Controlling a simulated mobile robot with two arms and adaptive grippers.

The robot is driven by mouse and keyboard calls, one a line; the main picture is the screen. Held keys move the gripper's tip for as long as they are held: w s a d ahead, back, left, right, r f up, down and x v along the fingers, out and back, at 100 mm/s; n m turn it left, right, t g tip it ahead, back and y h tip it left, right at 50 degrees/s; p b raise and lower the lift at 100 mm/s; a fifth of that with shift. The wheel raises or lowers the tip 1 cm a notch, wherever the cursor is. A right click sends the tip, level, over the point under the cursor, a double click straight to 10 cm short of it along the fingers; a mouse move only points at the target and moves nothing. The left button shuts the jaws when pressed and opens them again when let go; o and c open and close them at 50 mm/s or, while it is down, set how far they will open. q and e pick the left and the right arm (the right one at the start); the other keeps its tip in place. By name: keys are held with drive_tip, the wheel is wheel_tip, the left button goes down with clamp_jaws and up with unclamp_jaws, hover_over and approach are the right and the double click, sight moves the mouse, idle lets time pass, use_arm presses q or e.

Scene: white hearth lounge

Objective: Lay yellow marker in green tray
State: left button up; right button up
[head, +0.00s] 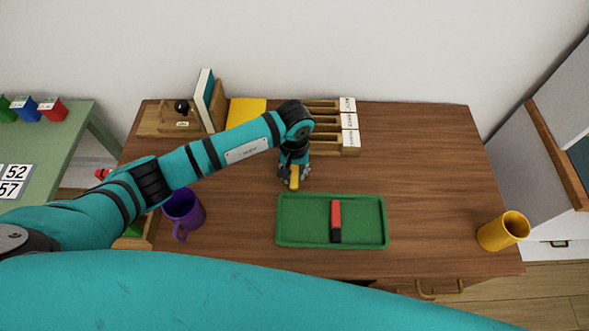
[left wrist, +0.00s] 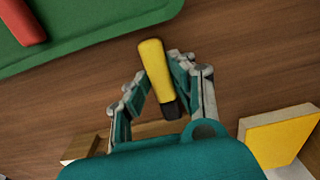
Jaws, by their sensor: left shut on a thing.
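The yellow marker (head: 295,178) has a black end, which shows in the left wrist view (left wrist: 153,65). My left gripper (head: 290,174) is shut on the marker, just behind the green tray's back edge. In the left wrist view the gripper's fingers (left wrist: 160,85) are on both sides of the marker. The green tray (head: 290,237) lies on the wooden desk and also shows in the left wrist view (left wrist: 100,25). A red marker with a black end (head: 336,218) lies in the tray's middle. My right gripper is not in view.
A wooden rack with labelled slots (head: 349,138), books (head: 205,98) and a yellow block (head: 246,110) are at the back. The tray's left and right parts are clear.

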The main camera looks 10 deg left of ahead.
sight(294, 174)
use_arm(q)
drive_tip(key=shift+r, duration=0.45)
wheel_tip(294, 174, up, 2)
drive_tip(key=shift+w+r+b, duration=0.1)
drive_tip(key=shift+r+b, duration=0.1)
drive_tip(key=shift+b, duration=0.5)
drive_tip(key=s+b, duration=0.1)
drive_tip(key=s, duration=0.4)
drive_tip(key=s+r+b, duration=0.1)
drive_tip(key=s, duration=0.4)
drive_tip(key=s+b, duration=0.1)
drive_tip(key=s, duration=0.4)
drive_tip(key=shift+s+d+r, duration=0.1)
drive_tip(key=shift+d+r, duration=0.15)
drive_tip(key=shift+d, duration=0.1)
drive_tip(key=shift+s+r, duration=0.1)
drive_tip(key=shift+s, duration=0.45)
drive_tip(key=w+a+r+m, duration=0.2)
drive_tip(key=w+a+r, duration=0.3)
drive_tip(key=a+r, duration=0.5)
wheel_tip(294, 174, up, 3)
drive_tip(key=shift+w+f, duration=0.2)
drive_tip(key=shift+w, duration=0.2)
drive_tip(key=shift+f, duration=0.1)
